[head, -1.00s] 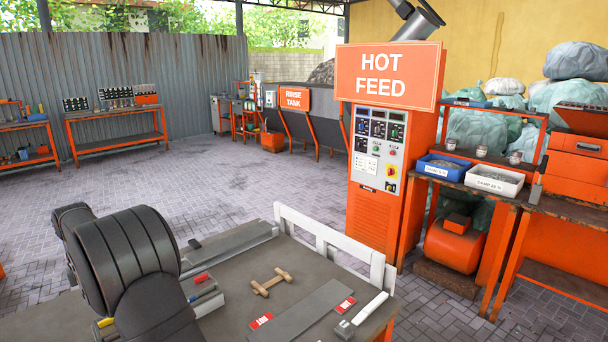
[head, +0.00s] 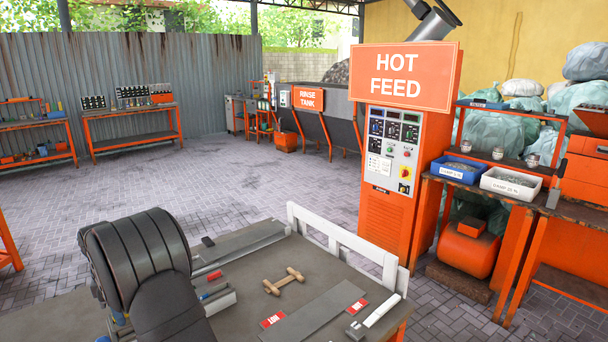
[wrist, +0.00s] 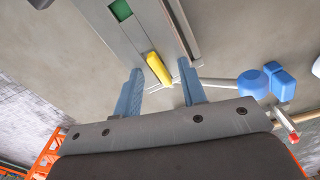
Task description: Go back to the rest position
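My gripper (wrist: 160,84) shows in the wrist view with its two blue fingers spread apart. Nothing is clamped between them. A yellow bar (wrist: 158,69) lies beyond the fingertips, in the gap as seen from the wrist; I cannot tell the exact distance. It lies by a long grey fixture (wrist: 118,32) with a green square on it. In the head view my dark arm stands over the left part of the workbench (head: 322,258), and my gripper is hidden behind it.
On the bench lie a wooden double-ended piece (head: 284,281), a grey board (head: 318,314) with red labels and a white bar (head: 382,310). A white fence (head: 345,243) edges the far side. Blue rounded objects (wrist: 268,82) sit right of my gripper. The orange HOT FEED cabinet (head: 388,210) stands behind.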

